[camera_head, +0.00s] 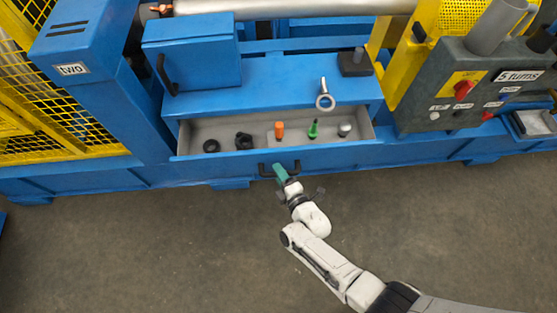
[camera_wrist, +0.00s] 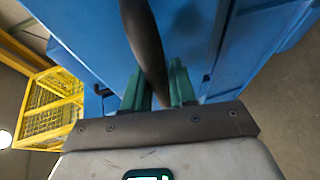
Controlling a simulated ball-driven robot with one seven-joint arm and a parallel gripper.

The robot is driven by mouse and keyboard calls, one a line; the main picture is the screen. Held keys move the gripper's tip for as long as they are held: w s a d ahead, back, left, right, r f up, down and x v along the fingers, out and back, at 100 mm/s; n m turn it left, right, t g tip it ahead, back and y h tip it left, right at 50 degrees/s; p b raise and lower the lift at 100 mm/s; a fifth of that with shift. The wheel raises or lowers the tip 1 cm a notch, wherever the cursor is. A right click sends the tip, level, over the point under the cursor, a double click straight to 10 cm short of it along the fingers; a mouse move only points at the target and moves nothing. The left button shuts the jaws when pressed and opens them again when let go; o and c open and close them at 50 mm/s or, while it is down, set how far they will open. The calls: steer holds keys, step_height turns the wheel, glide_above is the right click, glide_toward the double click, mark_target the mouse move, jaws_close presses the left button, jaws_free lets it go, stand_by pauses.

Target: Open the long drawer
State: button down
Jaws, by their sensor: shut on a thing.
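The long drawer (camera_head: 190,133) is part of the blue machine and stands pulled out, with its grey inside showing from above. A black bar handle (camera_head: 292,169) is on its front; it also shows large and dark in the wrist view (camera_wrist: 143,40). How far the drawer can still travel cannot be told.
Several small items lie in the drawer, among them an orange-handled one (camera_head: 279,130) and a green one (camera_head: 313,129). A blue cabinet door (camera_head: 195,60) is above left. A grey control panel (camera_head: 470,90) is at right. The floor (camera_head: 130,250) in front is clear.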

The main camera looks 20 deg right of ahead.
steer(key=shift+s+a+f, duration=0.1)
steer(key=shift+s+a, duration=0.25)
steer(key=shift+s, duration=0.35)
steer(key=c, duration=1)
jaws_free()
steer(key=shift+d, duration=0.1)
steer(key=s+p, duration=0.1)
steer(key=s, duration=0.2)
steer(key=s+r+p, duration=0.1)
steer(key=s, duration=0.3)
steer(key=s+d+r+p, duration=0.1)
steer(key=s, duration=0.2)
steer(key=shift+s, duration=0.25)
